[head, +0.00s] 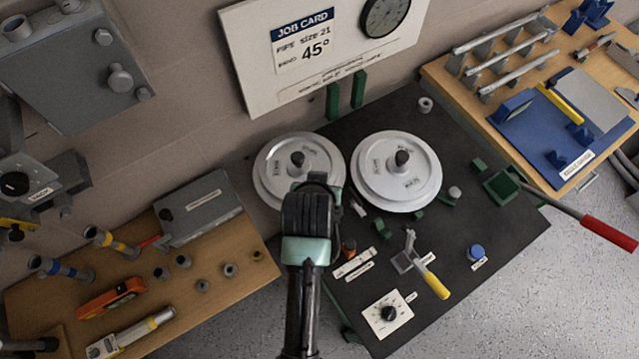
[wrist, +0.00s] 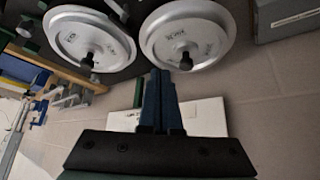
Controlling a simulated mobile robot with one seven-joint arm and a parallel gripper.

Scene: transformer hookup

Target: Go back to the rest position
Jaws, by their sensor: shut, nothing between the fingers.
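My gripper is shut and empty in the wrist view (wrist: 160,78), its two dark fingers together and pointing up the picture. In the head view my black arm with a pale green band rises from the bottom centre and covers part of the left white disc (head: 275,165). The fingertips cannot be made out there. The right white disc (head: 420,175) stands clear of the arm. In the wrist view the two discs (wrist: 62,40) lie beyond the fingers, and the fingertips appear close to one disc's lower edge. I cannot tell how far apart they are.
The black bench (head: 480,265) carries a yellow-handled lever (head: 433,283), a dial plate (head: 388,313) and a blue button (head: 476,251). A red-handled lever (head: 608,234) sticks out right. Wooden benches stand left (head: 235,280) and right (head: 462,85). A job card board (head: 250,60) is behind.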

